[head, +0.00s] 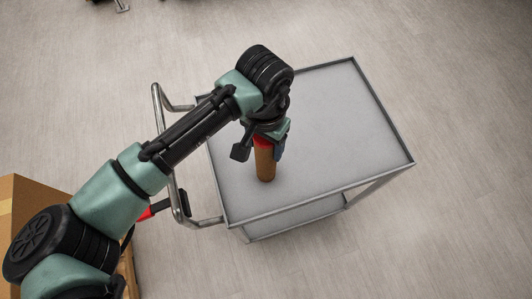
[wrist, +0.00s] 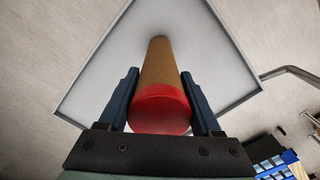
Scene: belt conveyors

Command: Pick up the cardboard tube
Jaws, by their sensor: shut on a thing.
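The cardboard tube (head: 265,164) is brown with a red end cap. In the head view it is upright over the grey top of a cart (head: 340,125), below my gripper (head: 265,141). Its red end is up between the fingers. In the wrist view the tube (wrist: 158,65) runs away from the camera, its red end nearest. My gripper (wrist: 163,100) is shut on the tube, with one dark blue finger on each side. I cannot tell whether the tube's lower end touches the cart top.
The cart has a low raised rim and a metal handle (head: 158,110) on its left side. The rest of its top is bare. A cardboard box (head: 30,200) stands at the lower left. Blue items (wrist: 275,165) show at the lower right of the wrist view.

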